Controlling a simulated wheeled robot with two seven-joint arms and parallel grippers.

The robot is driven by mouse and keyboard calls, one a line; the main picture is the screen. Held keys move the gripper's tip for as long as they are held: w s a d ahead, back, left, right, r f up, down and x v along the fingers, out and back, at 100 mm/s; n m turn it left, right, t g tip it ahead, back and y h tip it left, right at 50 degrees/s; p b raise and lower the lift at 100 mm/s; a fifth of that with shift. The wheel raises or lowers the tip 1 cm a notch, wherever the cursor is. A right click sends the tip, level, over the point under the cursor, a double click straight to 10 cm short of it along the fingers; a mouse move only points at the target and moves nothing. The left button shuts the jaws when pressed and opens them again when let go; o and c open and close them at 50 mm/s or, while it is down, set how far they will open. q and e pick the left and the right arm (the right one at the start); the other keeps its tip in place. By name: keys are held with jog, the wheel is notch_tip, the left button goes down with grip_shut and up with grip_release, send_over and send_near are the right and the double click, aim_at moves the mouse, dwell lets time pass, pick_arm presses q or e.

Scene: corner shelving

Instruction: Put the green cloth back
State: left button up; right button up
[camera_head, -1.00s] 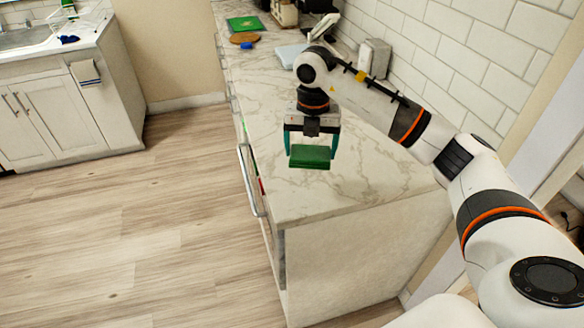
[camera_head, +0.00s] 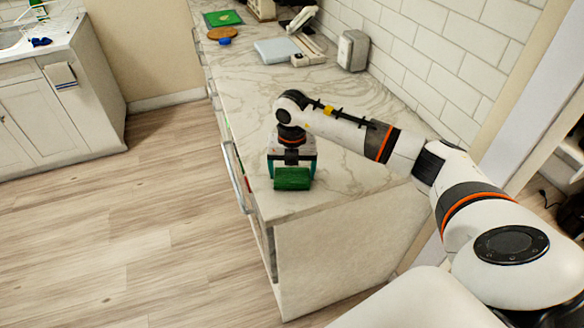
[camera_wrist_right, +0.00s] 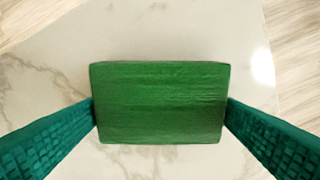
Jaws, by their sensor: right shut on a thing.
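The green cloth (camera_head: 292,179) is a folded, block-like bundle. My right gripper (camera_head: 292,166) is shut on it, one teal finger on each side. It is over the near end of the marble counter (camera_head: 340,185). In the right wrist view the cloth (camera_wrist_right: 160,103) fills the space between the fingers, with pale marble beneath it. I cannot tell how large the gap to the counter is. My left gripper is not in view.
A long metal handle (camera_head: 236,178) sticks out along the counter's left side. A grey box (camera_head: 352,50), a pale flat board (camera_head: 275,51), a brown round board (camera_head: 222,33) and a green board (camera_head: 222,18) stand farther back. The counter between is clear.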

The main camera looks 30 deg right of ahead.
aim_at(292, 174)
jog(key=shift+f, duration=0.1)
jog(key=o, duration=0.6)
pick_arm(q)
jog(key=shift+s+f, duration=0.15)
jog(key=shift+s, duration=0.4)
pick_arm(e)
jog(key=shift+o, duration=0.6)
jog(key=shift+r, duration=0.25)
jog(key=shift+w+r, duration=0.1)
jog(key=shift+r, duration=0.2)
pick_arm(q)
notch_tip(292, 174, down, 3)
jog(key=b, duration=0.2)
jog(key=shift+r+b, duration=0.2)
jog(key=shift+b, duration=0.15)
pick_arm(e)
notch_tip(292, 174, up, 11)
